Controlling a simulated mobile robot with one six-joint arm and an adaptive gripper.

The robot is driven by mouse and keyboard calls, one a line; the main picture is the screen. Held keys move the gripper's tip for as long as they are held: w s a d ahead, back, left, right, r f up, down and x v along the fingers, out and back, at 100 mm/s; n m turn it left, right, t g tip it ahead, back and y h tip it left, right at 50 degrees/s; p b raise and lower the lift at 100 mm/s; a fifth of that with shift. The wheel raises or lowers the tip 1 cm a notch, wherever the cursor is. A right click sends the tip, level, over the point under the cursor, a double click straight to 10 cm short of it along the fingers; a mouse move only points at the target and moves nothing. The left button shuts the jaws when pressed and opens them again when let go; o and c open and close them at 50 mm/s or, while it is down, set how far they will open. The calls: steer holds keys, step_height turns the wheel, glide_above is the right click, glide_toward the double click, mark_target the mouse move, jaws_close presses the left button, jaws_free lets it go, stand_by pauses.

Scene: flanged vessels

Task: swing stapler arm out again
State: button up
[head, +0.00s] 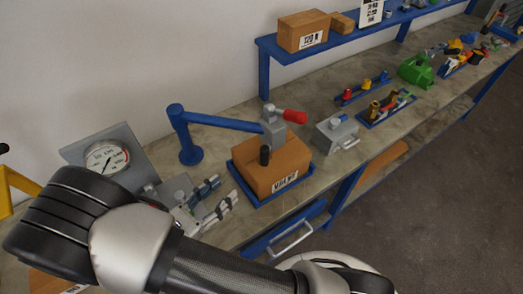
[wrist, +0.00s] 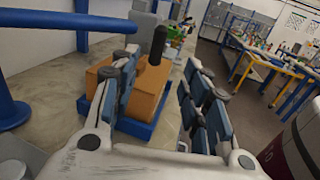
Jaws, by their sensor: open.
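The stapler's blue swing arm (head: 222,122) reaches right from a blue post (head: 190,150) and carries a grey head (head: 273,128) with a red lever (head: 295,116). The head is over the cardboard box (head: 278,176), with a black upright knob (head: 264,155) at its near side. My gripper (head: 222,194) is open and empty, left of the box. In the wrist view, the black knob (wrist: 157,45) and box (wrist: 145,98) show beyond and between my open fingers (wrist: 162,80). I cannot tell whether the head touches the box.
The box sits on a blue tray (head: 240,187). A dial gauge (head: 106,157) stands at the left. A grey fixture (head: 337,133) is right of the box, with blue racks (head: 388,109) farther along. A raised blue shelf (head: 330,47) holds boxes behind.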

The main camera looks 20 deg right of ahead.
mark_target(262, 156)
steer(key=b+x, duration=0.1)
steer(key=x, duration=1.6)
steer(key=shift+w+d, duration=0.15)
steer(key=shift+d, duration=0.05)
steer(key=shift+c, duration=0.4)
jaws_close()
